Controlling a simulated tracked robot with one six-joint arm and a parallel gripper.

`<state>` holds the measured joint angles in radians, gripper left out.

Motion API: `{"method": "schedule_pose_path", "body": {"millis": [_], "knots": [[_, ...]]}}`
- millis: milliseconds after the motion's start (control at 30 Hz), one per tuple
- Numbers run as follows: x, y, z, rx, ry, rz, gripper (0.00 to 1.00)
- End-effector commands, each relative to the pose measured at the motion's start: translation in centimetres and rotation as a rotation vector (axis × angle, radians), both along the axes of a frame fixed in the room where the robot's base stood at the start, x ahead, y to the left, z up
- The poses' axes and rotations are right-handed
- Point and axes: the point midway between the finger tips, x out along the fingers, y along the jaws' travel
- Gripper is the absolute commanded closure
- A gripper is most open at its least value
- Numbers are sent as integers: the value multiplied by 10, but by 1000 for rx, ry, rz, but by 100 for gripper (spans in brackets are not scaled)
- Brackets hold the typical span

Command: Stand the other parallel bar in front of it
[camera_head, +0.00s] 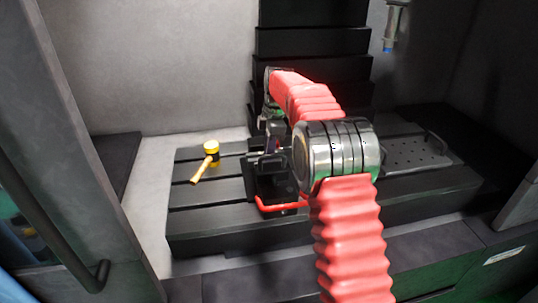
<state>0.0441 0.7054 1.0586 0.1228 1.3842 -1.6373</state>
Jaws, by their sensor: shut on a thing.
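My gripper (271,137) is at the end of my red-sleeved arm, pointing down just above the black vise (278,184) on the machine table. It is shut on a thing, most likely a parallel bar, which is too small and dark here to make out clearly. A thin grey strip (236,154) shows just left of the vise top; I cannot tell if it is a bar. The other parallel bar cannot be picked out. My arm's silver joint hides the right side of the vise.
A yellow-headed mallet (211,155) lies on the left of the slotted black table (205,225). A red handle (282,207) sticks out at the vise's front. A perforated plate (415,155) is at the right. A dark column (312,45) rises behind, and a tool head (393,25) hangs upper right.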

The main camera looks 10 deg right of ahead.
Motion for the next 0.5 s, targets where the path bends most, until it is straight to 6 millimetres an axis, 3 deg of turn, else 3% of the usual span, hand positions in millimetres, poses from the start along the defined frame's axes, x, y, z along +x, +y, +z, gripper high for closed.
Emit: {"method": "schedule_pose_path", "body": {"millis": [67,100,300,500], "knots": [[0,0,1,0,-2,0,100],[0,0,1,0,-2,0,85],[0,0,1,0,-1,0,71],[0,0,0,0,2,0,66]]}}
